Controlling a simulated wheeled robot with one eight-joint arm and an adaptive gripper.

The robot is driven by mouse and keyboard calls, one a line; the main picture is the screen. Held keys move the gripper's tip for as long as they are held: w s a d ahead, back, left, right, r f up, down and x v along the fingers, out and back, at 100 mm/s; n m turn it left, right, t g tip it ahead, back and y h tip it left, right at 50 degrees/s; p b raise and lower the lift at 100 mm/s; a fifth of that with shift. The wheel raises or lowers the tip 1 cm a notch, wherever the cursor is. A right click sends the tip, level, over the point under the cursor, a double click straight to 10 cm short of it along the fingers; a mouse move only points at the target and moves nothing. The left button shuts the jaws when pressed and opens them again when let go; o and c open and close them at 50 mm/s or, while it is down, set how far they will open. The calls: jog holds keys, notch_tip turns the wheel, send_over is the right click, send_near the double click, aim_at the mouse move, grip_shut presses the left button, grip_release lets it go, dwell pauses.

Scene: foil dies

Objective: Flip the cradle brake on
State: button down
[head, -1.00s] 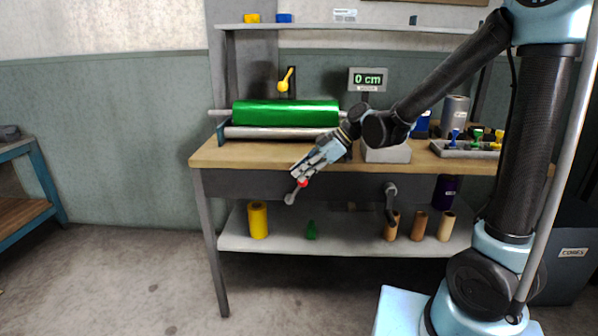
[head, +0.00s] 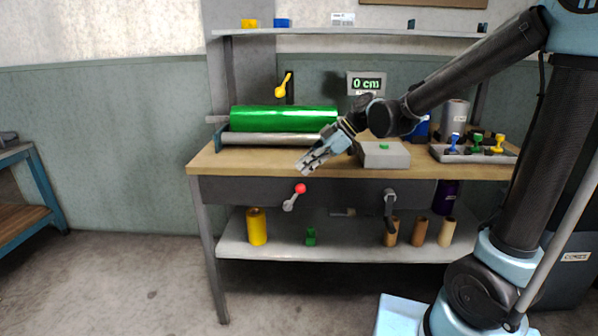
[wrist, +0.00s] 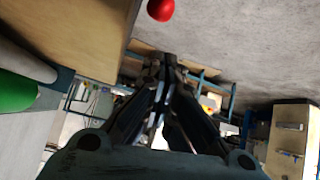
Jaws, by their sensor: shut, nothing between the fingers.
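A lever with a red ball knob (head: 301,188) sits on the front face of the workbench, tilted up and to the right from its grey hub (head: 289,206). The red knob (wrist: 161,9) also shows at the top edge of the wrist view. My gripper (head: 303,168) is shut and empty, just above the knob and apart from it in the head view. Its closed fingers (wrist: 166,62) point toward the knob in the wrist view. A shiny green roll (head: 284,118) lies in a cradle on the bench, with a yellow lever (head: 284,85) behind it. I see no label naming the brake.
A display (head: 367,84) reads 0 cm. A grey block (head: 382,155) and a tray (head: 452,157) of coloured-handled pieces stand on the bench, right. A dark crank (head: 390,203) hangs on the front. Several rolls stand on the lower shelf (head: 330,249).

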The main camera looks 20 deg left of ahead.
jog(key=shift+w+d+r, duration=0.3)
jog(key=shift+d+r, duration=0.05)
jog(key=shift+d, duration=0.45)
jog(key=shift+w+d+r, duration=0.3)
jog(key=shift+d+r, duration=0.05)
jog(key=shift+d, duration=0.4)
jog(key=shift+w+d+r, duration=0.3)
jog(key=shift+d+r, duration=0.05)
jog(key=shift+d, duration=0.45)
